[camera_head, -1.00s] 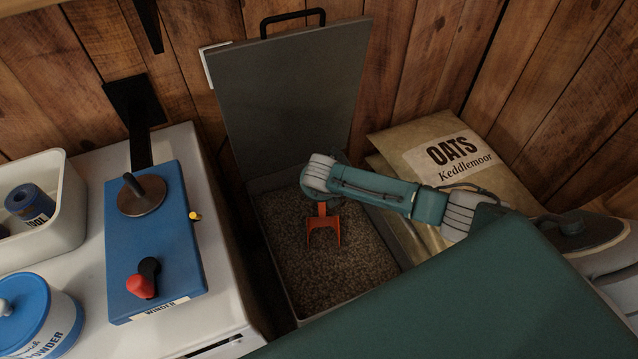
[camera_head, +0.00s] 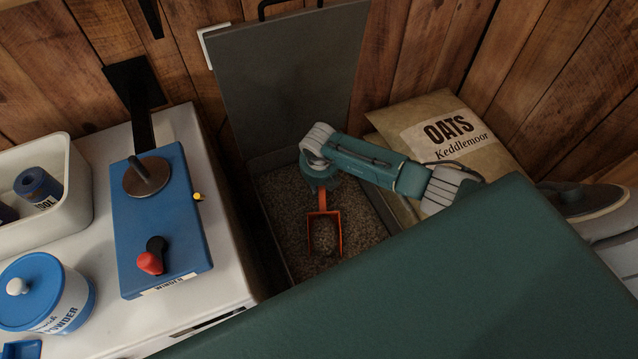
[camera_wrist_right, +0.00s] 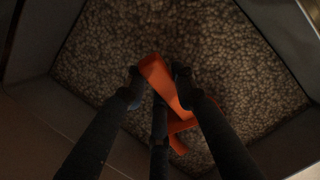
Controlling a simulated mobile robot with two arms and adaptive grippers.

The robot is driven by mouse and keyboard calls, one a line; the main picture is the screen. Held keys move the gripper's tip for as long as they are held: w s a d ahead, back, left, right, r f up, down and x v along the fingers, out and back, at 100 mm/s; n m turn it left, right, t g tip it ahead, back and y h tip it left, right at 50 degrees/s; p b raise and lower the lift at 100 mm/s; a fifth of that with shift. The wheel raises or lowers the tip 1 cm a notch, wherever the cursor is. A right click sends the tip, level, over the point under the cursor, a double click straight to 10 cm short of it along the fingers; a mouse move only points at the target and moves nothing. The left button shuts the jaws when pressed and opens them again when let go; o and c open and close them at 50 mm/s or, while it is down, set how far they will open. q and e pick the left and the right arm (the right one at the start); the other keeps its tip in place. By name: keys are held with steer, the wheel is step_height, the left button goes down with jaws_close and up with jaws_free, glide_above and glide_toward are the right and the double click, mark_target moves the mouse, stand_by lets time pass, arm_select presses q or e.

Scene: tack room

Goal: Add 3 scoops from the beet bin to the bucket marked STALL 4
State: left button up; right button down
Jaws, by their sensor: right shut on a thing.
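An open bin (camera_head: 381,210) holds loose brown pellets (camera_head: 283,213). No label shows on it, so I cannot tell from sight that it is the beet bin. My right gripper (camera_head: 321,184) is over the bin, pointing down, shut on the handle of an orange scoop (camera_head: 325,250). The wrist view shows the gripper's dark fingers (camera_wrist_right: 159,78) on both sides of the scoop handle (camera_wrist_right: 163,82). The scoop head is at or just above the pellets; its inside looks pellet-coloured, but I cannot tell how full it is. No STALL 4 bucket and no left gripper are in view.
The bin's grey lid (camera_head: 290,80) stands raised at the back. A sack marked OATS (camera_head: 450,132) lies right of the bin. At left, a white cabinet (camera_head: 222,235) carries a blue winder (camera_head: 160,220), a white tub (camera_head: 75,205) and a blue-lidded powder pot (camera_head: 45,290).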

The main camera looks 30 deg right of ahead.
steer(key=shift+w+r+g+p, duration=0.1)
steer(key=shift+r+g+p, duration=0.25)
steer(key=shift+r, duration=0.15)
steer(key=shift+g+y, duration=0.3)
steer(key=shift+g, duration=0.05)
steer(key=r, duration=0.1)
steer(key=r+p, duration=0.1)
steer(key=r, duration=0.1)
steer(key=w+r+p, duration=0.1)
steer(key=r, duration=0.1)
steer(key=shift+d, duration=0.25)
steer(key=shift+g, duration=0.4)
steer(key=r, duration=0.2)
steer(key=w+r+p, duration=0.1)
steer(key=r, duration=0.1)
steer(key=shift+d+r, duration=0.2)
steer(key=shift+r, duration=0.15)
steer(key=shift+w+d+r+g+y+p, duration=0.1)
steer(key=shift+w+r+g+y+p, duration=0.1)
steer(key=shift+r, duration=0.6)
steer(key=shift+w+d+r+g+y+p, duration=0.1)
steer(key=shift+w+r, duration=0.05)
steer(key=shift+r, duration=0.6)
steer(key=shift+a, duration=0.1)
